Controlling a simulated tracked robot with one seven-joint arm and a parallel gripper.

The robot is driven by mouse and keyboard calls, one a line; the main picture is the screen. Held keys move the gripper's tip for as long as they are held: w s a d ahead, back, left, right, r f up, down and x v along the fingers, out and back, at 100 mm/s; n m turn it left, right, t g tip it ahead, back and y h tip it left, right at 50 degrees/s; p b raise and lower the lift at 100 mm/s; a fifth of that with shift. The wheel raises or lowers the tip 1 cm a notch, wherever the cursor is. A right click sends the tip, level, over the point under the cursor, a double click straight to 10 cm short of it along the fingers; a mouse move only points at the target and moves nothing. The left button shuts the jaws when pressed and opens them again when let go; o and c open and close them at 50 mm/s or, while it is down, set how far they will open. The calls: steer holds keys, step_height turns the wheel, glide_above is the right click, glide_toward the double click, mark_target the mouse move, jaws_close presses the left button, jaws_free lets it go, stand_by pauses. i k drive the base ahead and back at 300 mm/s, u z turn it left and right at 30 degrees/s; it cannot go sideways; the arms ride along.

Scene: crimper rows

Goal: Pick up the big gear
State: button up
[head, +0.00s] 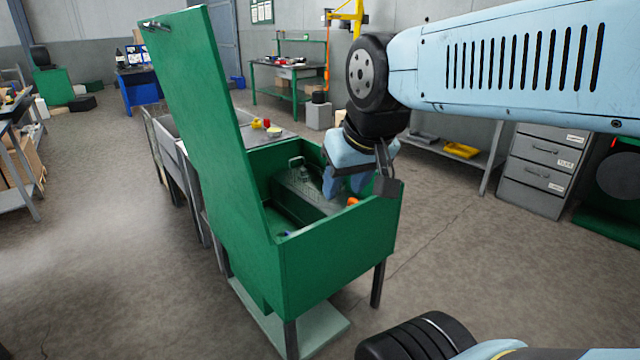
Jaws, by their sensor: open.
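My gripper (345,188) is open and points down into the green bin (335,258), near its right side. I cannot make out a big gear in this view; the bin's front wall and my gripper hide part of the inside. A grey-green case with a handle (297,190) lies in the bin, to the left of my gripper. A small orange thing (353,201) shows beside the gripper, and a small blue thing (287,233) lies near the bin's left corner.
The bin's tall green lid (205,115) stands open on the left. A low table (268,137) with small red and yellow things stands behind the bin. Grey drawers (540,165) and a shelf with a yellow tray (460,150) stand at right.

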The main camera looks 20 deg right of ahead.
mark_target(304, 177)
steer(key=z, duration=0.1)
steer(key=k, duration=0.45)
steer(key=z, duration=0.9)
steer(key=i, duration=2.55)
steer(key=u, duration=0.3)
